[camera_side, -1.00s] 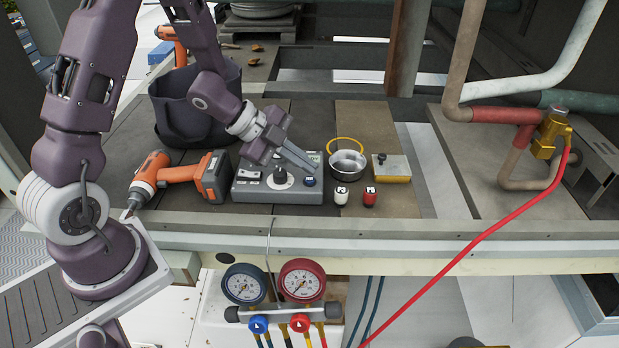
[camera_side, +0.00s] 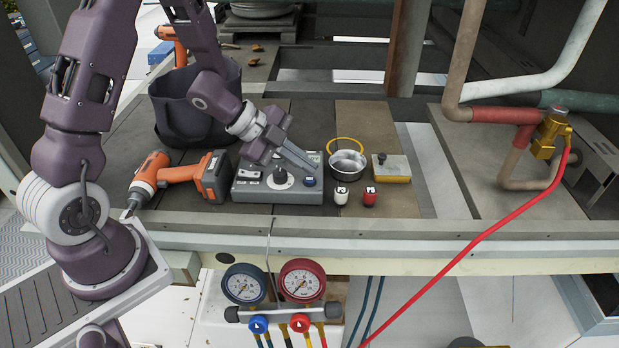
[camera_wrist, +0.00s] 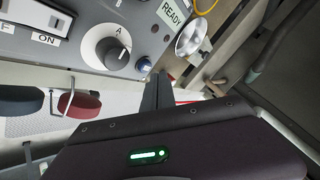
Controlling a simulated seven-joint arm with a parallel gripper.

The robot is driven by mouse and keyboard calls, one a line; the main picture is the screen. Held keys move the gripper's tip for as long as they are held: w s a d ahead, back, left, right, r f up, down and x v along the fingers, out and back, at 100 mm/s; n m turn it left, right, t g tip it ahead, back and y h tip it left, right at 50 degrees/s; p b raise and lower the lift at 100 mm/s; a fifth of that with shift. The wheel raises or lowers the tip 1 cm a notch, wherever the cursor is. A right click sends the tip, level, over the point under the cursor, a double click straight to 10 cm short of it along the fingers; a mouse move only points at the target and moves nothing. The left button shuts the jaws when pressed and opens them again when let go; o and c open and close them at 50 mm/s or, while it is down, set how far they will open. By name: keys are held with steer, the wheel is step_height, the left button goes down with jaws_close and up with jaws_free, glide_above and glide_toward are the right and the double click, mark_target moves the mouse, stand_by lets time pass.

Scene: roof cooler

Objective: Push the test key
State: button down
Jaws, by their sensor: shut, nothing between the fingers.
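A grey control box (camera_side: 265,196) sits on the deck in the side view. It has a dark knob on a white disc (camera_side: 281,178) and a small blue round key (camera_side: 310,182) near its front right corner. The key also shows in the wrist view (camera_wrist: 144,64); its label is too small to read, so I take it as the test key. My gripper (camera_side: 314,168) is shut and empty, its fingertips above the box's right side, just behind the key. In the wrist view the fingertips (camera_wrist: 157,75) are beside the key; whether they touch anything is unclear.
A READY plate (camera_wrist: 172,11) is on the panel. An orange drill (camera_side: 175,178) lies left of the box. A metal cup (camera_side: 347,165), a white canister (camera_side: 341,195), a red canister (camera_side: 370,196) and a yellow block (camera_side: 391,169) stand to its right. A dark bucket (camera_side: 180,110) is behind.

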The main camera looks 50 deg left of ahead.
mark_target(305, 179)
steer(key=shift+f, duration=0.1)
stand_by(0.3)
steer(key=shift+f, duration=0.35)
steer(key=shift+f, duration=0.4)
stand_by(0.7)
steer(key=shift+r, duration=0.85)
steer(key=shift+r, duration=2.5)
